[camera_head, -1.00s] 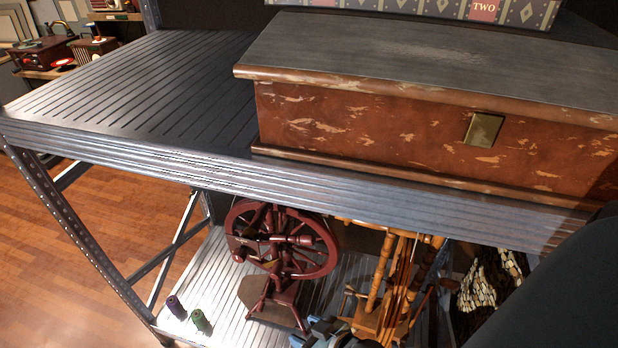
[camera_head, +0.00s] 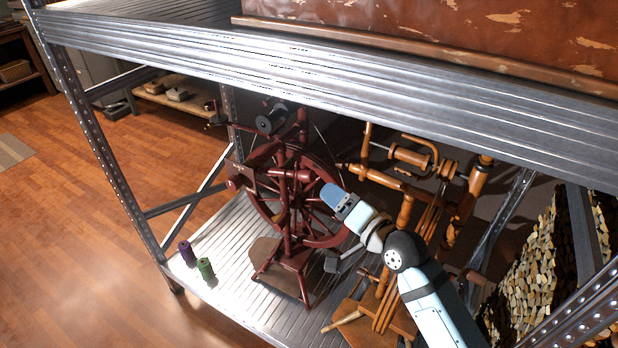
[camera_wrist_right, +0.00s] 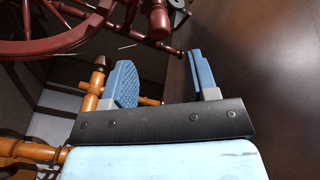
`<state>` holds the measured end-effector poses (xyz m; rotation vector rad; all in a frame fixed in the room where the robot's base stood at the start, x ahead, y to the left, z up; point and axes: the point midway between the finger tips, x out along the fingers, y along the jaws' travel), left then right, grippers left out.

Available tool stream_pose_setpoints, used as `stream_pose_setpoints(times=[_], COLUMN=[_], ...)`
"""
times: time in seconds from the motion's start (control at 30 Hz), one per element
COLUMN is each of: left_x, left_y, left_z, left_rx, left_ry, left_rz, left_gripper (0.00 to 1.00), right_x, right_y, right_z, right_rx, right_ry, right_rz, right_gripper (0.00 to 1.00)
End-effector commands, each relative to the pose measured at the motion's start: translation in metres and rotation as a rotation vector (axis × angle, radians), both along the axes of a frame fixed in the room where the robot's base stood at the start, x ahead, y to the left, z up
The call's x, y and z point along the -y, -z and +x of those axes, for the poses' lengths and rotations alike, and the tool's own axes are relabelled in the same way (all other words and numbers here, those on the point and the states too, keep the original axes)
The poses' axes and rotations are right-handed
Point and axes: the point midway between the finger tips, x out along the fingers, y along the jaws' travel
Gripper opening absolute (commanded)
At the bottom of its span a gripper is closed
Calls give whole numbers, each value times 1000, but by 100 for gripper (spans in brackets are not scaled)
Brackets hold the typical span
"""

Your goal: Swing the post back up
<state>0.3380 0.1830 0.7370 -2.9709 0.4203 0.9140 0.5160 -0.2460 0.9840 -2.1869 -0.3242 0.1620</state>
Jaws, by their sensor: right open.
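A dark red spinning wheel (camera_head: 283,172) stands upright on the lower shelf. Its turned uprights and a dark spool (camera_head: 270,118) show above the wheel. An orange-brown wooden spinning wheel (camera_head: 408,200) stands to its right, with turned posts and a bobbin. Which part the task calls the post, I cannot tell. My right gripper (camera_head: 338,198) is in front of the red wheel's right side. In the right wrist view, its blue fingers (camera_wrist_right: 155,75) are apart with nothing between them. Red wheel parts (camera_wrist_right: 80,28) and orange-brown turned wood (camera_wrist_right: 98,75) lie beyond them. My left gripper is out of view.
The metal upper shelf (camera_head: 330,75) runs above my right arm and carries a worn reddish-brown chest (camera_head: 430,22). A purple spool (camera_head: 187,253) and green spool (camera_head: 205,268) stand at the lower shelf's left. A basket-like patterned item (camera_head: 540,270) is at right.

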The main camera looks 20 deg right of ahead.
Motion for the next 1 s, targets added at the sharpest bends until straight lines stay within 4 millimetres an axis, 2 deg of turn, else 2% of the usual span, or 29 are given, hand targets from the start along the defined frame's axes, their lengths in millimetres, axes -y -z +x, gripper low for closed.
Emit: stream_pose_setpoints(times=[0.03,0.2,0.4,0.6,0.87,1.0], left_x=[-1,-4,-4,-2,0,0], left_y=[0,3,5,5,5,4], left_z=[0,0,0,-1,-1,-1], left_rx=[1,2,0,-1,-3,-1], left_ry=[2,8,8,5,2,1], left_rz=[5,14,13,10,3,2], left_gripper=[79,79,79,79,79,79], right_x=[-4,-14,-23,-26,-26,-26], right_y=[-1,0,0,1,1,1], right_z=[12,47,75,86,87,87], right_rx=[3,2,1,0,0,0], right_ry=[0,1,1,1,1,1], right_rz=[1,0,-2,-3,-3,-3], right_gripper=[54,54,54,54,54,21])
